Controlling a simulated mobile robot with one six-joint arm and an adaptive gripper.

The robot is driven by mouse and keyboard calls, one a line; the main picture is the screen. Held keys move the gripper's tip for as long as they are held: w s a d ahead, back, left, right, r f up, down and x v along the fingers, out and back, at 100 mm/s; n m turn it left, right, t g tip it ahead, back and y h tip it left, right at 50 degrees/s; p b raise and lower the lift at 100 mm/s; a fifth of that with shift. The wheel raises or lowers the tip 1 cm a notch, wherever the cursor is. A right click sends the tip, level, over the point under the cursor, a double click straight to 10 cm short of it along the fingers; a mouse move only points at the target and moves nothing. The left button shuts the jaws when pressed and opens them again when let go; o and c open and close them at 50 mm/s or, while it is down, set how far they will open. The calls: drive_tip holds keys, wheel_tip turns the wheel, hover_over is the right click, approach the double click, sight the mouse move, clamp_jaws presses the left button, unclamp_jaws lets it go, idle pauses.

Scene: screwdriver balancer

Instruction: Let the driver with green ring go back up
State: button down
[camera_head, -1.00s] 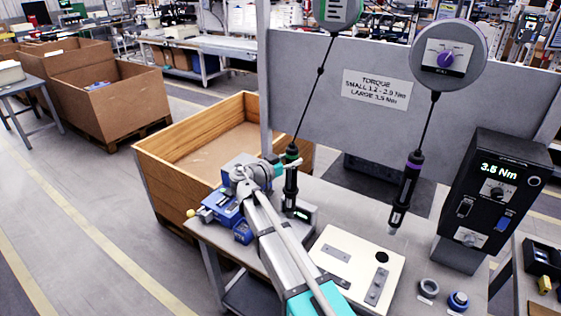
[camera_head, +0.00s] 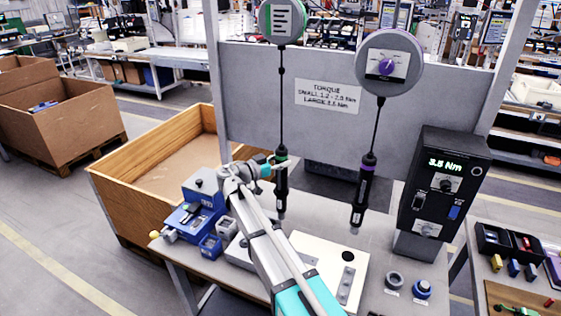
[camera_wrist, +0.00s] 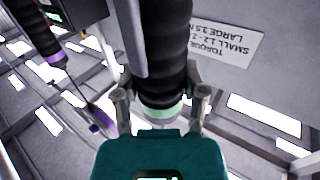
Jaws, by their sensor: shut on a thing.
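The driver with green ring (camera_head: 281,189) is a black driver hanging on a nearly vertical cable below the green balancer (camera_head: 282,20). My gripper (camera_head: 271,169) is shut on its upper part near the green ring, from the left. In the wrist view, my gripper's fingers (camera_wrist: 160,106) stand on both sides of the driver's black body (camera_wrist: 166,45), with the pale green ring (camera_wrist: 168,112) between them. The driver is upright, its tip above the table near the white plate (camera_head: 305,240). The exact finger contact is partly hidden.
The purple-ring driver (camera_head: 362,192) hangs close on the right below its grey balancer (camera_head: 389,63). A grey panel with a torque sign (camera_head: 328,96) stands behind. A black torque unit (camera_head: 440,185) reads 3.5 Nm. Blue fixtures (camera_head: 200,212) sit at the table's left.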

sight(279, 149)
drive_tip(key=shift+r, duration=0.15)
drive_tip(key=shift+r+p, duration=2.15)
drive_tip(key=shift+p, duration=0.1)
drive_tip(key=shift+c, duration=0.4)
unclamp_jaws()
drive_tip(key=shift+o, duration=0.4)
